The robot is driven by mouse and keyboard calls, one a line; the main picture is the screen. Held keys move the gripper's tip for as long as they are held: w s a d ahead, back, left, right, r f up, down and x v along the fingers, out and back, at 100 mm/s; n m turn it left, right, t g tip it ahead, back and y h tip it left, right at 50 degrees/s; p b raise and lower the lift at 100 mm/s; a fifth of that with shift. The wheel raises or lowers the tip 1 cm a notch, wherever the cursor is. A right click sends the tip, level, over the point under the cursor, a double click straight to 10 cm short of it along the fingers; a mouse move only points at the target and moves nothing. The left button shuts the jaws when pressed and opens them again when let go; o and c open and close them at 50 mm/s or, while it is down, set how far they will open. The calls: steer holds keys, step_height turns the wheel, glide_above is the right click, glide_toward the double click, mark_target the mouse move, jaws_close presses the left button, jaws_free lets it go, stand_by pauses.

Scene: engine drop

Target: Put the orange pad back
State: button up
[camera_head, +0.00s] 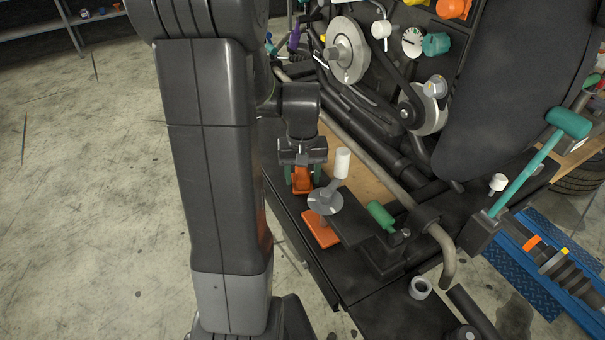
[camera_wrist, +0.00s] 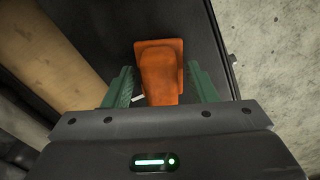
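An orange pad (camera_wrist: 160,72) with a squarish base and a raised, narrower block lies on a dark surface in the wrist view. My gripper (camera_wrist: 161,84) has its two green fingers on either side of the block, with small gaps showing. In the head view my gripper (camera_head: 302,174) points down at the left end of the dark bench, and the orange pad (camera_head: 302,184) shows between its fingers.
A green-handled clamp (camera_head: 381,216) and a grey ring (camera_head: 420,287) are to the right. The engine (camera_head: 346,50) with pulleys and pipes rises behind the bench. Open floor (camera_head: 85,200) lies to the left.

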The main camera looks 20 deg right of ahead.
mark_target(302, 171)
steer(key=shift+r, duration=0.1)
step_height(302, 171, up, 14)
steer(key=b, duration=0.1)
steer(key=shift+w, duration=0.25)
steer(key=shift+f, duration=0.25)
steer(key=f, duration=0.4)
steer(key=f+p, duration=0.1)
steer(key=f, duration=0.8)
steer(key=shift+s+f, duration=0.15)
steer(key=shift+s, duration=0.1)
steer(key=shift+r, duration=0.45)
